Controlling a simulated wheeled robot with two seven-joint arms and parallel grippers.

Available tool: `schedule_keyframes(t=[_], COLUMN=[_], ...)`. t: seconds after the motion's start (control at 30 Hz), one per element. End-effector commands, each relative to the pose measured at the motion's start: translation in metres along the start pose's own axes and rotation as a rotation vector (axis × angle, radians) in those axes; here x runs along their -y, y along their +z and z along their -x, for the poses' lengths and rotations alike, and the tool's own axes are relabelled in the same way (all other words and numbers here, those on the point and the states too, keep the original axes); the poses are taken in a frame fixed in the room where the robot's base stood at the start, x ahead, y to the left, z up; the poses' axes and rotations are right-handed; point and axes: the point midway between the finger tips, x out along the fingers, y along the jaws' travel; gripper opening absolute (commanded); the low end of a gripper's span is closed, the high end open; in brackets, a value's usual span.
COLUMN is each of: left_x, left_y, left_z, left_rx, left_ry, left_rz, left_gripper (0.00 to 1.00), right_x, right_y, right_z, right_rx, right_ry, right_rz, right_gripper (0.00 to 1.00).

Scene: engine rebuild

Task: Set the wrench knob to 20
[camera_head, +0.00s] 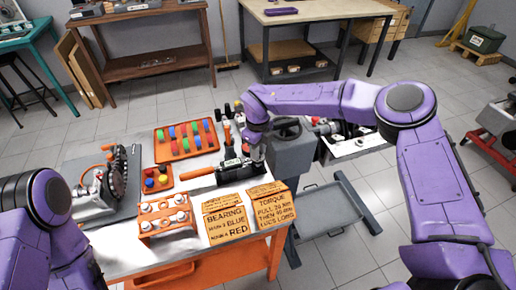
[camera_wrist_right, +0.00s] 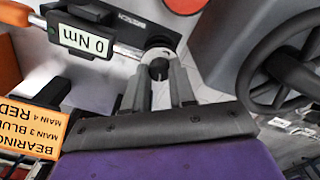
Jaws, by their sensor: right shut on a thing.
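The torque wrench lies on the workbench, with an orange handle (camera_head: 197,172) and a dark body (camera_head: 229,172). In the right wrist view its white display (camera_wrist_right: 86,42) reads 0 Nm. The round grey knob (camera_wrist_right: 158,62) sits at the end of the wrench body, between the fingertips of my right gripper (camera_wrist_right: 160,82). These fingers are shut on the knob. In the head view my right gripper (camera_head: 256,158) is over the right end of the wrench and partly hides it. Of my left arm only upper links show at the lower left; its gripper is out of view.
A torque sign (camera_head: 270,206) and a bearing sign (camera_head: 226,219) stand in front of the wrench. An orange tray of coloured parts (camera_head: 163,145) lies behind it. A grey machine with a dark handwheel (camera_wrist_right: 285,65) is close beside my right gripper.

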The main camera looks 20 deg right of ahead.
Motion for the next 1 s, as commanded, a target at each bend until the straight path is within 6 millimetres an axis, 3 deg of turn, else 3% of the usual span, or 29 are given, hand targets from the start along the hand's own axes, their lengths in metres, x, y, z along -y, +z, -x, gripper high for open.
schedule_keyframes(t=[0.6,0.63,0.7,1.0], left_x=[0.0001,0.0001,0.0001,0.0], left_y=[-0.0005,-0.0005,-0.0005,0.0], left_z=[0.0011,0.0011,0.0011,-0.0001], left_rx=[0.0,0.0,0.0,0.0], left_ry=[0.0,0.0,0.0,0.0], left_rz=[0.0,0.0,0.0,0.0], left_gripper=[0.43,0.43,0.43,0.43], right_x=[-0.0001,-0.0001,-0.0001,0.0], right_y=[0.0002,0.0002,0.0002,0.0003], right_z=[0.0002,0.0002,0.0001,0.0022], right_rx=[0.001,0.001,0.001,0.001], right_ry=[0.0,0.0,0.0,0.0], right_rz=[0.036,0.036,0.036,0.035], right_gripper=[0.0,0.35,0.51,0.51])
